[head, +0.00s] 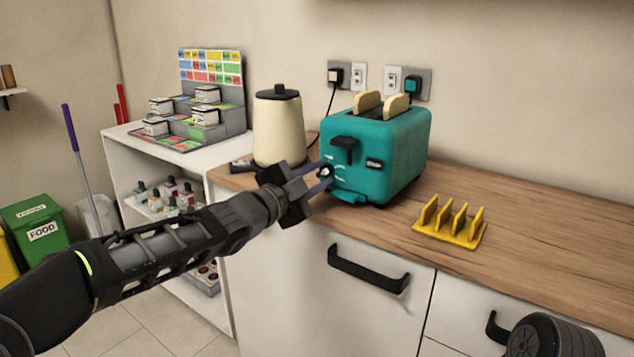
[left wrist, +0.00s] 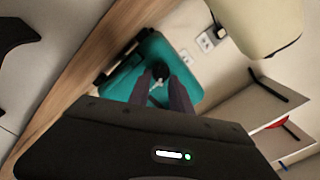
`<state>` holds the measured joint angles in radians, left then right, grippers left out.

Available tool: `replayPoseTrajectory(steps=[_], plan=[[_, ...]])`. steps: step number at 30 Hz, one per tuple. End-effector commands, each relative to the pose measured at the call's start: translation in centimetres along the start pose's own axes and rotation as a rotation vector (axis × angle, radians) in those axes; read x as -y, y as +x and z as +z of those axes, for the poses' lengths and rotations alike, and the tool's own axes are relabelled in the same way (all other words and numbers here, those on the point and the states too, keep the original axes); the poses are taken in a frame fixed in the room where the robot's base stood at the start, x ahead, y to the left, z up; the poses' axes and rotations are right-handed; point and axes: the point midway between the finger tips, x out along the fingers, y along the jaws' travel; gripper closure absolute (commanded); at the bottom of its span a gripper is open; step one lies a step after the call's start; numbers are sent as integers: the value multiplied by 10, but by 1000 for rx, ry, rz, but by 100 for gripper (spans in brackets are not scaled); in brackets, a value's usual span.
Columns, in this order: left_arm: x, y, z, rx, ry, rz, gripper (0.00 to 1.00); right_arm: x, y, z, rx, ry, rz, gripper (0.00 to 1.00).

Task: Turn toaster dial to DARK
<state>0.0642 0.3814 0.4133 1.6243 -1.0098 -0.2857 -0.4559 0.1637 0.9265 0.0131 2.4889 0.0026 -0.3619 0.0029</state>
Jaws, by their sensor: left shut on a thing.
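The teal toaster (head: 395,150) stands on the wooden counter with two slices of bread (head: 382,104) in its top slots. A black lever (head: 344,146) and a small dark panel (head: 374,163) are on its front. The dial (head: 325,171) is low on the front's left side, with white marks beside it. My left gripper (head: 324,177) is shut on the dial, its fingertips at the toaster's front. In the left wrist view the fingers (left wrist: 163,84) reach to the dial on the teal toaster (left wrist: 140,88). The fingers partly hide the dial, and its pointer setting cannot be read.
A cream kettle (head: 278,130) stands left of the toaster, close to my left gripper. A yellow toast rack (head: 450,222) is at the toaster's right front. The counter (head: 540,228) is clear further right. A drawer handle (head: 368,268) sticks out below.

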Motion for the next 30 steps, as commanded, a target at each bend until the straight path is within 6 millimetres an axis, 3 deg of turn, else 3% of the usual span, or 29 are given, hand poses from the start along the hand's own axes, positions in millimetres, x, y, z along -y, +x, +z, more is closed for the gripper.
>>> replayPoseTrajectory(steps=[30], plan=[[-8,0,4,0,945,2,100,-21,45,-10,-29,11,8,62]])
